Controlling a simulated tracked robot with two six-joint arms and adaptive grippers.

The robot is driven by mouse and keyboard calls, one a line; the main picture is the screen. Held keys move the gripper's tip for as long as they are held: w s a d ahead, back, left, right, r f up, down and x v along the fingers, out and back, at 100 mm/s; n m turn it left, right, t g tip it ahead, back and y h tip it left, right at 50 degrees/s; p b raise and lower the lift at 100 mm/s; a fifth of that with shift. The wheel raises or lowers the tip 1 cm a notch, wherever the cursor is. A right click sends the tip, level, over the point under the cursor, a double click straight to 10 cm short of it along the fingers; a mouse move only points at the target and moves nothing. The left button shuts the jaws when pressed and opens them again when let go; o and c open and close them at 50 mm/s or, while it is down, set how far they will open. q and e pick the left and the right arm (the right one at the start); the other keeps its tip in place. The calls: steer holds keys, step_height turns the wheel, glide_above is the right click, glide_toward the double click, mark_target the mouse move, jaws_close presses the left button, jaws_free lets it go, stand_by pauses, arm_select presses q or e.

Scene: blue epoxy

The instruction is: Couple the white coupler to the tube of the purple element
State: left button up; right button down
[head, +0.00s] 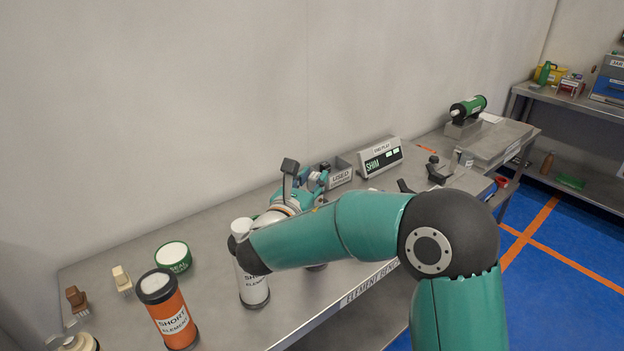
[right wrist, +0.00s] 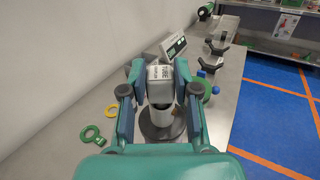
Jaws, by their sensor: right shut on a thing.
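My right gripper (head: 304,186) is partly hidden behind its own arm in the head view. In the right wrist view its two fingers (right wrist: 160,82) are shut on a white block-like piece (right wrist: 160,72) with dark lettering that seems to start with "TUBE"; I take it for the white coupler. Below it are a pale cylindrical part (right wrist: 161,114) and a dark round base (right wrist: 162,127). I cannot tell whether the pale part is joined to the held piece. No purple element can be made out in either view. My left gripper does not show.
White (head: 252,284) and orange (head: 170,312) "SHORT ELEMENT" cylinders stand front left. A green-rimmed tub (head: 174,257) and brushes (head: 122,279) are near the wall. A "USED" tray (head: 341,176) and SHIM display (head: 380,157) stand behind the gripper. Green (right wrist: 90,134) and yellow (right wrist: 110,110) ring tools lie left.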

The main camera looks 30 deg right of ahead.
mark_target(313, 181)
steer(key=shift+f, duration=0.35)
steer(key=c, duration=0.8)
jaws_free()
steer(key=shift+b+v, duration=0.65)
steer(key=shift+v, duration=1.85)
steer(key=v, duration=1.2)
